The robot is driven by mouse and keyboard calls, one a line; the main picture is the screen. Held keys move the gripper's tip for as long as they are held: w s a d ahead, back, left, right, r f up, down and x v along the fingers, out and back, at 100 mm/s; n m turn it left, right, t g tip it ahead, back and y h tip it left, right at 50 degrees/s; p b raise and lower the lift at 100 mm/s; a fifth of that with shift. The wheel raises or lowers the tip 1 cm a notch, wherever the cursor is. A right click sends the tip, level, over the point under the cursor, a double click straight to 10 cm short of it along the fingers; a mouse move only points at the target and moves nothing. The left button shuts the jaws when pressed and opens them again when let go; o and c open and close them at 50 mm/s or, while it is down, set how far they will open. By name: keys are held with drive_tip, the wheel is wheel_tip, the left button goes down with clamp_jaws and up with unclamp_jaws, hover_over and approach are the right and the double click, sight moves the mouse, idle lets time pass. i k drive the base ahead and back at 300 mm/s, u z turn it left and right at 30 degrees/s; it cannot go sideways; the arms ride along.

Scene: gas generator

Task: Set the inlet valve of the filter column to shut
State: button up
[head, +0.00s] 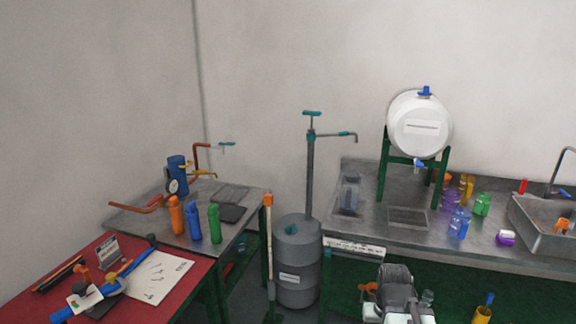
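A blue upright cylinder (177,178) with a round dial gauge (173,186) stands at the back of the metal-topped table on the left. It may be the filter column; no label on it is readable. A copper pipe (138,206) lies at its left, and small yellow-orange fittings (202,174) are at its right. Which fitting is the inlet valve, and how its handle is set, is too small to tell. My gripper (396,276) seems to be the grey end at the bottom, right of centre, far from the cylinder. Its fingers cannot be made out.
Orange, blue and green bottles (194,221) stand in front of the cylinder. A grey drum (297,262) with a tall hand pump stands between the tables. The right bench holds a white tank (419,122), coloured jars and a sink (545,232). The red table (172,297) holds tools.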

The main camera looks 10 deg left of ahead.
sight(160, 196)
drive_tip(key=z, duration=0.05)
drive_tip(key=i, duration=1)
drive_tip(key=u, duration=1.75)
drive_tip(key=i, duration=1)
drive_tip(key=z, duration=0.05)
drive_tip(key=k, duration=0.5)
drive_tip(key=u, duration=2.2)
drive_tip(key=k, duration=0.15)
drive_tip(key=z, duration=0.25)
